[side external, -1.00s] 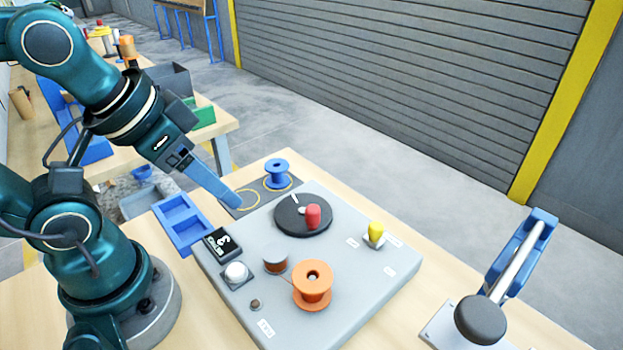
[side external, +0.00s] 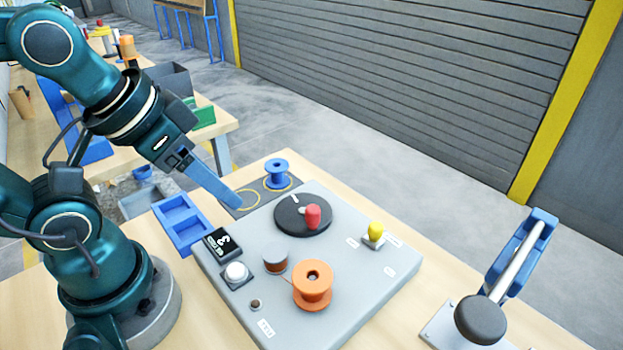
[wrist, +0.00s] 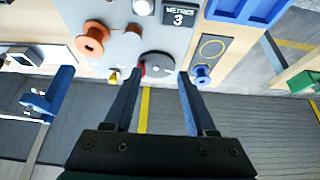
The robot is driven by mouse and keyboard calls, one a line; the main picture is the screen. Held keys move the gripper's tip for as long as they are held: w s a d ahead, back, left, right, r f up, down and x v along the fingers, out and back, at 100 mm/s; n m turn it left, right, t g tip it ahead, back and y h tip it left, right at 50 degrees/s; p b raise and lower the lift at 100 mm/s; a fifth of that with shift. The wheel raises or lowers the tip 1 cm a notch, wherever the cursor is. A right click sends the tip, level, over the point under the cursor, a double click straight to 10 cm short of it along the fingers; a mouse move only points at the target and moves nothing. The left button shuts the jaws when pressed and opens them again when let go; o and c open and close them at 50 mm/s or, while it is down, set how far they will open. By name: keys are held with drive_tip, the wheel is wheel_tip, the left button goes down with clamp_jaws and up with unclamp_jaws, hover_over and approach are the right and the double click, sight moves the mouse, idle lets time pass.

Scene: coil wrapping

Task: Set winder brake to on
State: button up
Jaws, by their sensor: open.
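A small yellow lever (side external: 376,230) stands on a pale base at the right side of the grey winder panel (side external: 350,285). I take it for the brake; small white labels lie beside it, too small to read. In the wrist view the yellow lever (wrist: 112,76) is small, left of my left finger, and partly hard to make out. My gripper (side external: 230,203) is open and empty, above the far left of the panel, well apart from the lever. In the wrist view its two fingers (wrist: 160,75) are spread, with nothing between them.
A black disc (side external: 289,220) with a red knob (side external: 313,216) lies between my gripper and the lever. An orange spool (side external: 313,287), white button (side external: 236,272) and counter (side external: 222,243) reading 3 are nearer. A blue spool (side external: 277,172) stands behind; a blue-handled device (side external: 520,255) stands right.

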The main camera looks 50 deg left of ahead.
drive_tip(key=w+r+n, duration=0.4)
drive_tip(key=w, duration=0.2)
drive_tip(key=m+g+y, duration=0.1)
hover_over(376, 225)
drive_tip(key=s, duration=0.2)
wheel_tip(376, 225, down, 9)
drive_tip(key=shift+s+d+f, duration=0.15)
drive_tip(key=shift+d, duration=0.2)
drive_tip(key=shift+x, duration=2.2)
